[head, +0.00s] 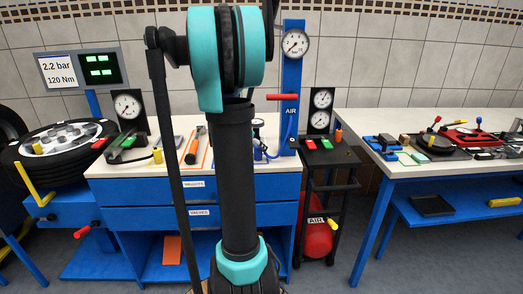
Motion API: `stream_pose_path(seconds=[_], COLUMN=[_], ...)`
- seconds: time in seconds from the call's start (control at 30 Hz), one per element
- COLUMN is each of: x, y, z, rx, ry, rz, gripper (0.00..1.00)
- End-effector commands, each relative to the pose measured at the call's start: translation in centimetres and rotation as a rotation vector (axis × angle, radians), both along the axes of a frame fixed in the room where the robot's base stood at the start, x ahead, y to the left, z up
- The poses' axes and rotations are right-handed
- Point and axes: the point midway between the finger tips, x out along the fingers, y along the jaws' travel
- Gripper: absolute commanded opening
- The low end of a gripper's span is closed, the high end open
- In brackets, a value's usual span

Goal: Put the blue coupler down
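My arm crosses the middle of the head view, and its gripper end is not visible. I cannot make out a blue coupler for certain. A small blue piece (260,153) lies on the workbench top beside the blue AIR post (291,90), just right of my arm. A blue hose hangs at the post. The red lever (282,97) on the post is level. The white top of the workbench (225,168) is partly hidden behind my arm.
A tyre on a wheel (62,140) lies at the left below a display reading 2.2 bar and 120 Nm (78,68). A black stand with gauges (320,110) stands right of the post. A second table (450,170) at the right holds several tools. Floor shows between the tables.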

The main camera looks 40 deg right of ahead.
Motion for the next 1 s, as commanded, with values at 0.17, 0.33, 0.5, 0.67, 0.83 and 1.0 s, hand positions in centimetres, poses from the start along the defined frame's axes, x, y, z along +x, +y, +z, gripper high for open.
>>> stream_pose_path(seconds=[0.17,0.33,0.5,0.67,0.83,1.0], x=[-0.6,-1.0,-1.2,-1.5,-3.7,-9.0], y=[2.5,4.3,5.2,5.8,12.1,22.8], z=[2.5,4.4,5.3,5.2,1.6,-4.7], rx=[0.0,0.0,0.0,0.006,0.089,0.207], ry=[0.001,0.001,0.001,0.009,0.106,0.249], rz=[0.004,0.002,0.001,0.017,0.235,0.672], gripper=[0.49,0.49,0.49,0.49,0.49,0.49])
